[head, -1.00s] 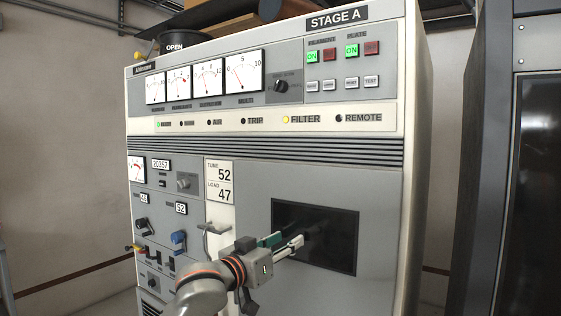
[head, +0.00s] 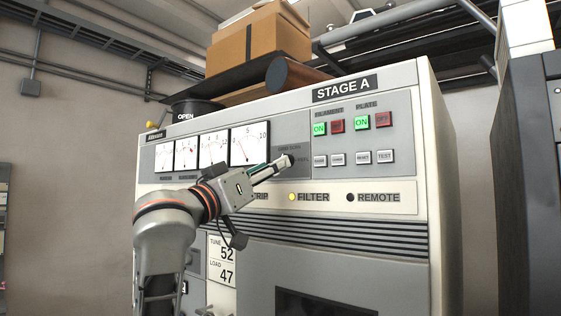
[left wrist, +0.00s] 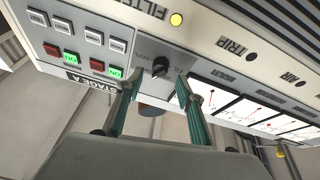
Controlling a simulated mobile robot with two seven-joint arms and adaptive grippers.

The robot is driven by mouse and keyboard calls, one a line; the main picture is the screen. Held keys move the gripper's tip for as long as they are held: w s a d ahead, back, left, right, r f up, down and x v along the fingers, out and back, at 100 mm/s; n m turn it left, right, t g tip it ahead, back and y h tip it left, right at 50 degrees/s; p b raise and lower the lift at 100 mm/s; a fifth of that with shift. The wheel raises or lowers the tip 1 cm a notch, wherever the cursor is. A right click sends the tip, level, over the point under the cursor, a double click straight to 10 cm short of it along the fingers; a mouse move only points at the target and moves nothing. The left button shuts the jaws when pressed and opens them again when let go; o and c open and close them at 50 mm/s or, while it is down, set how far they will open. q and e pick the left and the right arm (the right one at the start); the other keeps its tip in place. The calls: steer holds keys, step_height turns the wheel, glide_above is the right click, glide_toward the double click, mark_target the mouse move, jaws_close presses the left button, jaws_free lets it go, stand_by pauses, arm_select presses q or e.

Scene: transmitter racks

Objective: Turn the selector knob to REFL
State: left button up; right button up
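The selector knob (left wrist: 160,66) is a black knob on a grey panel, right of the meters in the head view. In the left wrist view it lies just ahead of and between the two fingertips. Its position labels are too small or covered to read. My left gripper (head: 281,163) reaches up to this panel and covers most of the knob in the head view. In the left wrist view my left gripper (left wrist: 158,80) is open, its green-sided fingers apart with nothing held. Whether a fingertip touches the knob I cannot tell. My right gripper is not in view.
Analog meters (head: 249,147) sit just left of the knob panel. Lit green ON buttons (head: 320,128) and other push buttons (head: 376,157) are close on its right. A row of indicator lamps (head: 292,197) runs below. A cardboard box (head: 258,50) stands on top of the cabinet.

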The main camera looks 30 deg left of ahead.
arm_select(q)
steer(key=shift+p+x, duration=0.4)
steer(key=shift+x, duration=1.65)
steer(key=shift+f, duration=0.1)
jaws_close()
steer(key=shift+a+m, duration=0.1)
steer(key=shift+m, duration=0.2)
steer(key=m+g+h, duration=0.1)
steer(key=m+h, duration=0.1)
steer(key=m, duration=0.3)
steer(key=m+g+h, duration=0.1)
steer(key=m+h, duration=0.1)
steer(key=m, duration=0.3)
steer(key=m+g+h, duration=0.2)
steer(key=m, duration=0.3)
steer(key=shift+a+r+m+h, duration=0.2)
steer(key=shift+a+m+h, duration=0.1)
